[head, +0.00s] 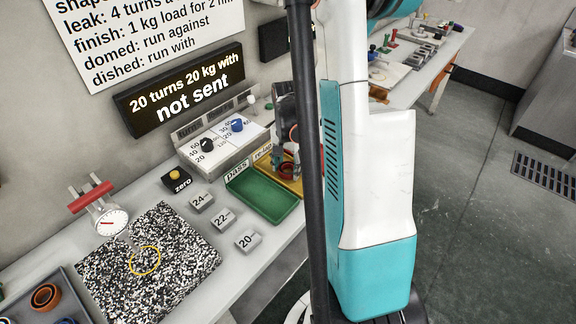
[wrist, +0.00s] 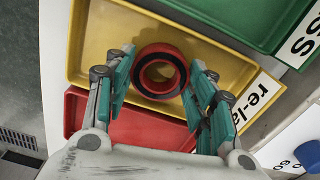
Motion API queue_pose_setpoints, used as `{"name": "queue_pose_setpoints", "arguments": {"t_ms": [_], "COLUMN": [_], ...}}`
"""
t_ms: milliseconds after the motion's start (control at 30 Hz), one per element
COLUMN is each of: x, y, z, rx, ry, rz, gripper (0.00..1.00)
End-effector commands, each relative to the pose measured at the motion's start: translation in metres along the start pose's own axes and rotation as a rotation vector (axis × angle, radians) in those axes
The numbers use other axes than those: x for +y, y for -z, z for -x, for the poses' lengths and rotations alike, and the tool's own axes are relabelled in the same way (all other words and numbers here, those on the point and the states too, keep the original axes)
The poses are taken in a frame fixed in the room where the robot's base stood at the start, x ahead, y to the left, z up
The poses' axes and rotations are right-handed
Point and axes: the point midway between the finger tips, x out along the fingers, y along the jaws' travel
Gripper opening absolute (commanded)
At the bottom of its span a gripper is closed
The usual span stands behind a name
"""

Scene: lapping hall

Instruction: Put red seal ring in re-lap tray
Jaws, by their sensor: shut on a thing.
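The red seal ring (wrist: 144,84) with a dark inner band is between the fingers of my gripper (wrist: 160,68). My gripper is shut on it, one finger on each side. The ring is over the yellow re-lap tray (wrist: 90,45), inside its outline; I cannot tell whether it touches the floor of the tray. In the head view the ring (head: 287,170) and the gripper (head: 287,152) show low at the yellow tray (head: 294,187). The arm hides much of that tray there, and part of its label.
A green pass tray (head: 262,197) adjoins the yellow one on the left. A red tray (wrist: 130,128) adjoins it in the wrist view. Grey blocks, a dial gauge (head: 108,222) and a speckled plate with a yellow circle (head: 180,240) stand further left. A control box (head: 222,138) stands behind.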

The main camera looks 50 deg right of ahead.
Motion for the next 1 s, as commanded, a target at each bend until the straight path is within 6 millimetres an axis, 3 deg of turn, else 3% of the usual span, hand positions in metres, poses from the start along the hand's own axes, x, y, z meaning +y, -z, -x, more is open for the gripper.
{"name": "queue_pose_setpoints", "arguments": {"t_ms": [100, 133, 200, 233, 667, 1000], "x": [0.0, 0.0, 0.0, 0.0, 0.0, 0.0], "y": [0.0, 0.0, 0.0, 0.0, 0.0, 0.0], "z": [-0.004, -0.004, -0.003, -0.003, 0.002, 0.067], "rx": [0.0, 0.0, 0.0, 0.0, 0.0, 0.0], "ry": [0.0, 0.0, 0.0, 0.0, 0.0, 0.0], "rz": [0.0, 0.0, 0.0, 0.0, 0.0, 0.0], "gripper": [0.26, 0.53, 0.69, 0.7, 0.7, 0.7]}}
